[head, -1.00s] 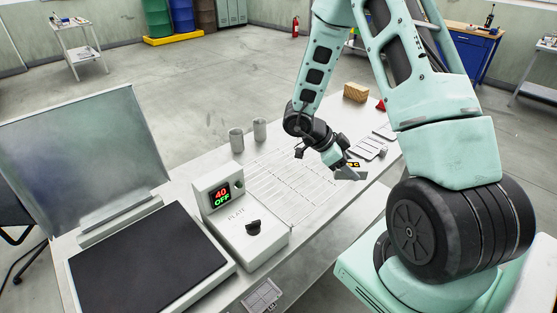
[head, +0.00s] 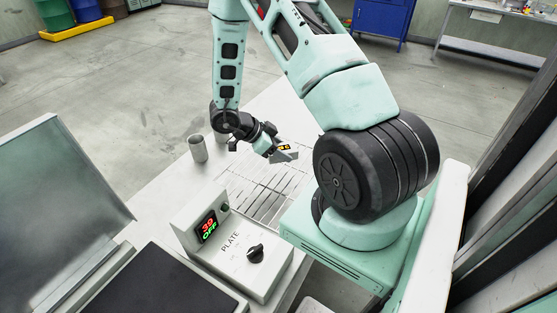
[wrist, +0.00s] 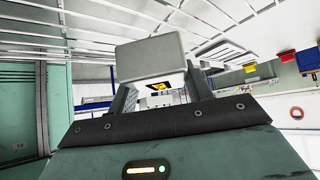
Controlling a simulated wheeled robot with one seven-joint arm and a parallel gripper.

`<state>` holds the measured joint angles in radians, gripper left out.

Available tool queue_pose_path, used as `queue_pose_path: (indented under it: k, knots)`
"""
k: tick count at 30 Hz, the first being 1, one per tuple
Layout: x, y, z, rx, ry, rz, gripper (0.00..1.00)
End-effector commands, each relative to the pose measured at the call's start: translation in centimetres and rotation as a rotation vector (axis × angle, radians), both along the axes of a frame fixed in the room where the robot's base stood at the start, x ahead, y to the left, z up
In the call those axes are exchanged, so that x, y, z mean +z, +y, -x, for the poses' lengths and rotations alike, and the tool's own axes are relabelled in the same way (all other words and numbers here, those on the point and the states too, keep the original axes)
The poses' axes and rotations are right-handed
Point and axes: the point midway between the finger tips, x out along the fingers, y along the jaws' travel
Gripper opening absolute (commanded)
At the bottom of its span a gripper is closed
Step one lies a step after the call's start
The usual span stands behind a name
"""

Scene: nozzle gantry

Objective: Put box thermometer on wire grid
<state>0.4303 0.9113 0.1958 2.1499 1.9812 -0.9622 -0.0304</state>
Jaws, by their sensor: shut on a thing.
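The box thermometer (head: 289,152) is a small pale box with a dark display and orange digits. My gripper (head: 275,150) is shut on it and holds it over the far part of the wire grid (head: 258,200). In the wrist view the box thermometer (wrist: 150,60) sits between the fingers, with wires of the wire grid (wrist: 235,35) showing behind it. It looks held above the grid, but I cannot tell the gap. My arm and base hide the right part of the grid in the head view.
A control box (head: 245,262) marked PLATE, with a lit display and a black knob, stands near the grid's front left. A black plate (head: 150,285) and a raised grey panel (head: 60,210) are to its left.

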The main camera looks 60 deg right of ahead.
Motion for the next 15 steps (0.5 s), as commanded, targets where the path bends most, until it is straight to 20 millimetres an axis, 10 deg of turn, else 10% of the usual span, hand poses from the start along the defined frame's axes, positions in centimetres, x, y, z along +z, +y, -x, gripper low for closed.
queue_pose_path:
  k: [15]
  knots:
    - [-4.7, 0.0, 0.0, 0.0, 0.0, 0.002, 0.14]
